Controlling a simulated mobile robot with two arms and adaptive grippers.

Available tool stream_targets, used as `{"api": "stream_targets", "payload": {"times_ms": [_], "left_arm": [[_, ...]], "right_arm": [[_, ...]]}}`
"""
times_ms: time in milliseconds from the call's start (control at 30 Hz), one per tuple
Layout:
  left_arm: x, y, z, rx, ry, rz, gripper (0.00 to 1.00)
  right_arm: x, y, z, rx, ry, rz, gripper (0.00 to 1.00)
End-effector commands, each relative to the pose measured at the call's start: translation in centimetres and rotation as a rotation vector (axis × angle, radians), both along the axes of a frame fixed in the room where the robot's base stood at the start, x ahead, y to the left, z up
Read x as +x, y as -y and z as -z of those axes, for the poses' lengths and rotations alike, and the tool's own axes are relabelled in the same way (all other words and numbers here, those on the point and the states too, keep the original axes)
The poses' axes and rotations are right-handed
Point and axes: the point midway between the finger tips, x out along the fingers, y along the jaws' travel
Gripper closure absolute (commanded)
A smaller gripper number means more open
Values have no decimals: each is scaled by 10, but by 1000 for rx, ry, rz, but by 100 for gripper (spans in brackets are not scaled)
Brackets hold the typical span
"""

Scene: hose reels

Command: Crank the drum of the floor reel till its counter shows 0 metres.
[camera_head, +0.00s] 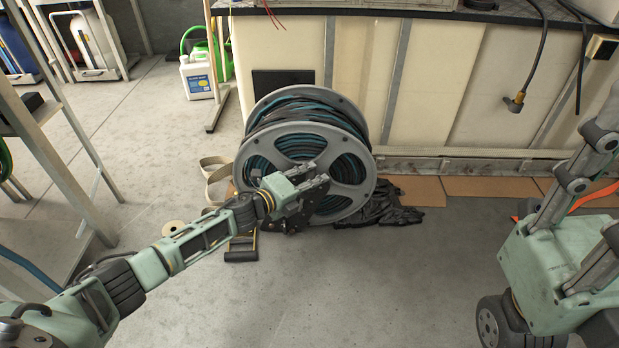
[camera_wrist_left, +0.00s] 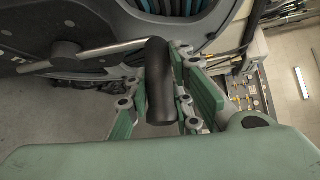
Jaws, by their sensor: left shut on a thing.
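The floor reel (camera_head: 360,170) stands on the floor against the bench front, with dark and teal hose wound on its grey drum. My left gripper (camera_head: 318,188) is at the lower front of the reel. In the left wrist view, the crank's black grip (camera_wrist_left: 160,85) lies between the green finger pads, and the gripper is shut on it. A metal crank arm (camera_wrist_left: 105,50) runs from the grip toward the left. My right gripper (camera_head: 590,165) is at the right edge, partly cut off, and its fingertips are not clear. The counter is not readable in either view.
A dark crumpled sheet (camera_head: 390,208) lies right of the reel. A white jug (camera_head: 197,78) stands at the back left. The floor at front centre is clear.

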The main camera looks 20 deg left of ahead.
Motion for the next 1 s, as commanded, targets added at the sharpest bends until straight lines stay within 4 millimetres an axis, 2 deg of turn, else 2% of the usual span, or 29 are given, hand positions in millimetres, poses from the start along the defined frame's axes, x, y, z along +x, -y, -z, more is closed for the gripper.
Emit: {"api": "stream_targets", "payload": {"times_ms": [267, 300, 500, 833, 1000], "left_arm": [[0, 3, -1, -9, -1, 2, 100], [0, 3, -1, -9, -1, 2, 76], [0, 1, -1, -5, -1, 2, 60], [-2, -1, 0, -2, -1, 0, 60], [-16, -9, -2, 0, -2, -1, 60]], "right_arm": [[0, 0, 0, 0, -1, 0, 66], [0, 0, 0, 0, -1, 0, 66], [0, 0, 0, 0, -1, 0, 66], [0, 0, -1, -2, 2, 1, 66], [0, 0, -1, -1, 1, 1, 66]]}}
